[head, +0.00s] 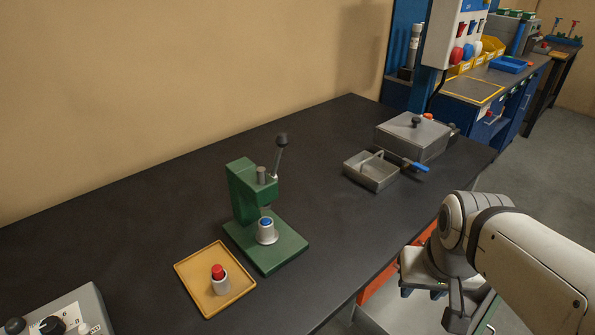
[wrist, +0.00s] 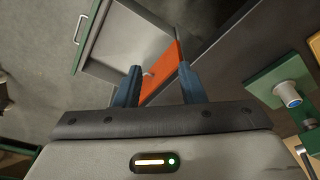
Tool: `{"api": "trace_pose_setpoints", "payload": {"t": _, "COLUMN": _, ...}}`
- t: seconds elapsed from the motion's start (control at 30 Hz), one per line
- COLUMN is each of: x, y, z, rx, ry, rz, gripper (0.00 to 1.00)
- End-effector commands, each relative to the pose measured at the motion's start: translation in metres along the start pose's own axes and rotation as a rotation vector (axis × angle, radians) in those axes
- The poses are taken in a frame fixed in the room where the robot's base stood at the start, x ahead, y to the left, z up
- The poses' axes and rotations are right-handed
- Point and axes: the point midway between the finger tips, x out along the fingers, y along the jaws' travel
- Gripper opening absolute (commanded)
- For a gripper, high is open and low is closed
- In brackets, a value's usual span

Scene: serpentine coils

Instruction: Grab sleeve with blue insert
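The sleeve with the blue insert (head: 267,231) is a light grey cup shape with a blue top. It stands upright on the base of the green press (head: 285,252), below the press's ram. It also shows in the wrist view (wrist: 288,95) at the right edge. My gripper (wrist: 158,72) is open and empty, its two blue fingers spread apart. In the head view my gripper is at the right, off the front edge of the bench, well away from the sleeve. The fingertips are largely hidden there by my arm.
A sleeve with a red top (head: 219,280) stands on a yellow tray (head: 190,276) left of the press. The press's lever (head: 280,155) rises above it. A grey open bin (head: 358,178) and a lidded box (head: 413,137) stand farther right. The bench between press and bin is clear.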

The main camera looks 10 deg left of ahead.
Motion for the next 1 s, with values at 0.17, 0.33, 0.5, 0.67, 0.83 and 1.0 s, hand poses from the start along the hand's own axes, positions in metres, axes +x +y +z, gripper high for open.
{"api": "trace_pose_setpoints", "payload": {"t": 0.17, "x": 0.0, "y": 0.0, "z": 0.0, "rx": 0.0, "ry": 0.0, "rz": 0.0, "gripper": 0.38}}
{"api": "trace_pose_setpoints", "payload": {"t": 0.33, "x": 0.003, "y": -0.016, "z": -0.003, "rx": 0.044, "ry": -0.021, "rz": -0.055, "gripper": 0.52}}
{"api": "trace_pose_setpoints", "payload": {"t": 0.5, "x": 0.011, "y": -0.075, "z": -0.017, "rx": 0.25, "ry": -0.111, "rz": -0.259, "gripper": 0.59}}
{"api": "trace_pose_setpoints", "payload": {"t": 0.67, "x": 0.017, "y": -0.14, "z": -0.042, "rx": 0.577, "ry": -0.252, "rz": -0.484, "gripper": 0.59}}
{"api": "trace_pose_setpoints", "payload": {"t": 0.83, "x": 0.025, "y": -0.196, "z": -0.076, "rx": 0.968, "ry": -0.415, "rz": -0.656, "gripper": 0.59}}
{"api": "trace_pose_setpoints", "payload": {"t": 1.0, "x": 0.045, "y": -0.236, "z": -0.114, "rx": 1.389, "ry": -0.567, "rz": -0.754, "gripper": 0.59}}
